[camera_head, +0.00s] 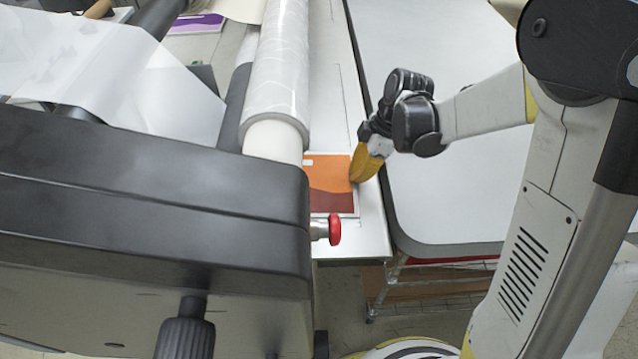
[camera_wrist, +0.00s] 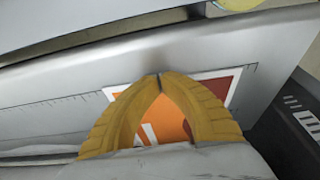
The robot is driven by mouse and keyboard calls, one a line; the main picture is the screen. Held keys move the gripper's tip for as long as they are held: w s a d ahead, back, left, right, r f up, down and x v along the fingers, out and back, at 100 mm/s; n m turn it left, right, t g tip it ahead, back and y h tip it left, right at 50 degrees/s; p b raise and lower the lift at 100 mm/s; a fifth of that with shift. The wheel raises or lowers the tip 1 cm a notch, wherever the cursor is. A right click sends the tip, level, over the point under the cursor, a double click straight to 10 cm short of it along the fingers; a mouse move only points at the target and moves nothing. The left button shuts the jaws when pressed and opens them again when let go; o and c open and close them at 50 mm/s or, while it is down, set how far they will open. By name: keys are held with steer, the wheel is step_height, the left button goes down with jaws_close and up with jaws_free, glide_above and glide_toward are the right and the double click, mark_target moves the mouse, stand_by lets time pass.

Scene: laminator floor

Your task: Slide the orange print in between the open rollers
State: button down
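The orange print (camera_head: 329,173), with a dark red band and a white border, lies flat on the light feed table (camera_head: 372,225), its left part hidden by the machine. It also shows in the wrist view (camera_wrist: 165,122), partly covered by my fingers. My gripper (camera_head: 360,172) has yellow fingers and is at the print's right edge. In the wrist view my gripper (camera_wrist: 159,75) has its fingertips together, over the print near its far edge. No part of the print is seen pinched between them. The film-wrapped roller (camera_head: 277,75) runs left of the print; the gap at the rollers is hidden.
The laminator's black end housing (camera_head: 150,190) stands at front left, with a red knob (camera_head: 335,229) close to the print's near edge. A large grey-white table (camera_head: 440,60) is on the right. A purple print (camera_head: 197,23) lies at the back left.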

steer(key=shift+a, duration=0.55)
steer(key=shift+d, duration=0.6)
stand_by(0.5)
steer(key=shift+p+v, duration=1.95)
steer(key=shift+v, duration=1.2)
steer(key=shift+d, duration=0.1)
